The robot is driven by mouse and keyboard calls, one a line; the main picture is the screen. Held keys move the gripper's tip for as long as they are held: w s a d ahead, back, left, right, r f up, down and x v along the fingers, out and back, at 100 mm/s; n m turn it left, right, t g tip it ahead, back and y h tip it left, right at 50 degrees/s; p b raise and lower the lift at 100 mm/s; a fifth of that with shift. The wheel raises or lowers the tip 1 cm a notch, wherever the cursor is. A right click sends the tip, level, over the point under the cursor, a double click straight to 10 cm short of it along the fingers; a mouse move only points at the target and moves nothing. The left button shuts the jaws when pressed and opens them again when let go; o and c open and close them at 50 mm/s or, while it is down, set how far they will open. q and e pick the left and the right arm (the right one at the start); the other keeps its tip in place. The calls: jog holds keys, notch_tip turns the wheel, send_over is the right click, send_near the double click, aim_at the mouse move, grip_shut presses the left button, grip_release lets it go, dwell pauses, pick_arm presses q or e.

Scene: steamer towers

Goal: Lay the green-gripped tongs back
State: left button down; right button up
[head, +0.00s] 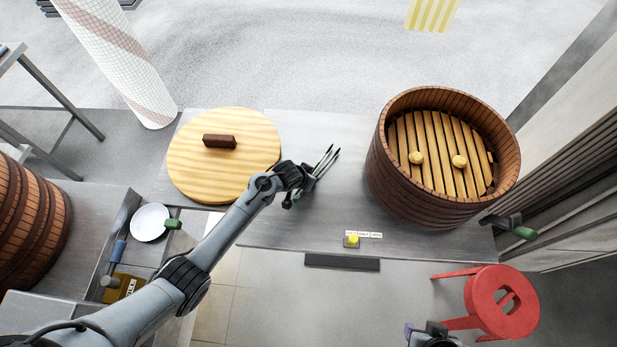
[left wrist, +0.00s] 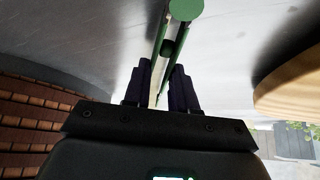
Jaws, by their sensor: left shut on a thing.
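The green-gripped tongs (head: 325,161) are above the metal counter (head: 285,226), between the round wooden lid and the steamer. Their thin prongs point up and right in the head view. My left gripper (head: 303,177) is shut on them. In the left wrist view, the green tongs (left wrist: 184,10) run between the two dark fingers of my left gripper (left wrist: 162,82). I cannot tell whether the tongs touch the counter. A dark part of my right arm shows at the bottom edge of the head view; its jaw state is unclear.
The wooden lid (head: 246,176) lies left of the tongs. A yellow button (head: 353,241) sits at the counter's front edge. A white plate (head: 149,222) is left, a red stool (head: 487,307) at lower right.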

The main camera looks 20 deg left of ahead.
pick_arm(q)
jog(key=shift+f, duration=0.3)
jog(key=c, duration=0.8)
grip_release()
jog(key=shift+p+v, duration=1.35)
jog(key=shift+v, duration=4.05)
